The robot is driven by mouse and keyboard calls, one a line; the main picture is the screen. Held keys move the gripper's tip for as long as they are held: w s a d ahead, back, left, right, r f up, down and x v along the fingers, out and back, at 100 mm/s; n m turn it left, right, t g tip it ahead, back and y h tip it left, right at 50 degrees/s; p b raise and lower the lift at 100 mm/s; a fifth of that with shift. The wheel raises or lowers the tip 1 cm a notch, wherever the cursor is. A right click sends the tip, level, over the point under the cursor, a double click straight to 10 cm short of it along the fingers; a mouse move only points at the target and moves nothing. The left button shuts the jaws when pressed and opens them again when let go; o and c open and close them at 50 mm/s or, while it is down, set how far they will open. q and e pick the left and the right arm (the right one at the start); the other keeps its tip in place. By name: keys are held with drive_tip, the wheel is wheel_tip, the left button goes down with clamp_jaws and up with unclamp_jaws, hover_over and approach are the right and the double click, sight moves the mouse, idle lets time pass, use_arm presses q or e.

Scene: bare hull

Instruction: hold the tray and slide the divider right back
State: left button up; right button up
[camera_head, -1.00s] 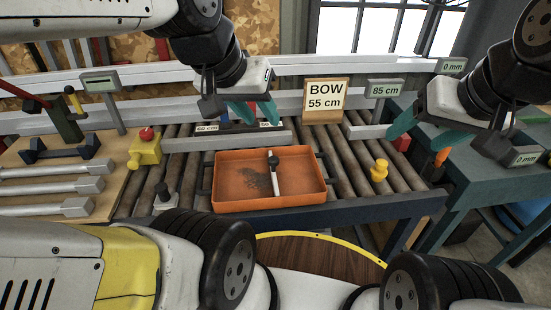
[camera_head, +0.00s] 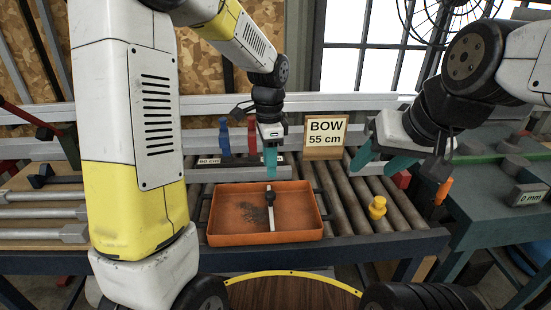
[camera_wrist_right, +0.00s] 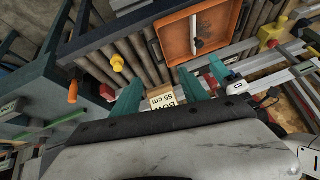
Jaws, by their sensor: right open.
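The orange tray (camera_head: 300,236) sits on the roller conveyor, and also shows in the right wrist view (camera_wrist_right: 177,42). Its pale divider (camera_head: 271,222), with a black knob (camera_head: 270,197), runs front to back near the tray's middle. Dark grains lie left of it. My left gripper (camera_head: 270,165) points down just above the tray's far edge, behind the divider, holding nothing that I can see. Its teal fingers overlap, so their opening is unclear. My right gripper (camera_head: 383,160) is open and empty, right of the tray and above the rollers; its spread fingers show in the wrist view (camera_wrist_right: 161,92).
A BOW 55 cm sign (camera_head: 325,135) stands behind the tray, between the grippers. A yellow knobbed piece (camera_head: 377,207) sits on the rollers to the right. A grey rail (camera_head: 215,174) lies behind the tray. A teal bench (camera_head: 490,185) is at right.

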drive_tip(key=shift+w+f, duration=0.1)
drive_tip(key=shift+w, duration=0.25)
drive_tip(key=c, duration=0.4)
drive_tip(key=w+a+f+g, duration=0.1)
drive_tip(key=w+f, duration=0.1)
drive_tip(key=w, duration=0.1)
drive_tip(key=w+a+f+g, duration=0.1)
drive_tip(key=w+f, duration=0.2)
drive_tip(key=w, duration=0.1)
drive_tip(key=w+a+f+g, duration=0.1)
drive_tip(key=w+f, duration=0.2)
drive_tip(key=w, duration=0.1)
drive_tip(key=shift+n+g+h, duration=0.3)
drive_tip(key=shift+h, duration=0.1)
drive_tip(key=g+h, duration=0.1)
drive_tip(key=g, duration=0.2)
hover_over(317, 207)
drive_tip(key=shift+n, duration=0.3)
wheel_tip(317, 207, down, 13)
drive_tip(key=shift+d, duration=0.15)
drive_tip(key=shift+f, duration=4.15)
